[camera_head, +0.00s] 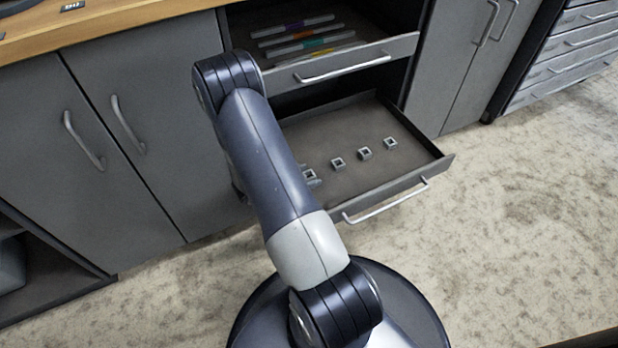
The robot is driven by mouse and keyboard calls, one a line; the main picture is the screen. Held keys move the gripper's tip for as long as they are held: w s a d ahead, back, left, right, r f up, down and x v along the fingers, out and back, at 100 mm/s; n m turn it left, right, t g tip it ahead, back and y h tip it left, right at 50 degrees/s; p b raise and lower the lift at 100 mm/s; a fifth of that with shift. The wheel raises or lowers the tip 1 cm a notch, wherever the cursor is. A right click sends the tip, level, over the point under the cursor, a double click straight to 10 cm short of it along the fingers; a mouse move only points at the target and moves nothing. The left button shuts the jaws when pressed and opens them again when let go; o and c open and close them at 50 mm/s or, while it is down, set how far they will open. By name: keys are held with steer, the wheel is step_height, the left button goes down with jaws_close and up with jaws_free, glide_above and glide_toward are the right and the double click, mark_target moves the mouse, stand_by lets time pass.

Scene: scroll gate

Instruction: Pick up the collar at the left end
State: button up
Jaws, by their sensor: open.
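Several small grey square collars stand in a slanting row on the floor of the lower open drawer (412,180). The collar at the left end (310,174) shows just right of my arm, partly hidden. Two more collars (338,163) (365,154) stand to its right, and the right-end collar (390,143) is farthest along.
The upper drawer (342,67) is also open and holds several thin sticks with coloured parts (300,35). Its front overhangs the back of the lower drawer. Closed grey cabinet doors (125,150) stand left. The lower drawer's right part is clear.

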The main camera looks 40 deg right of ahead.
steer(key=shift+c, duration=0.5)
steer(key=c, duration=1)
steer(key=shift+o, duration=0.2)
steer(key=shift+r, duration=0.1)
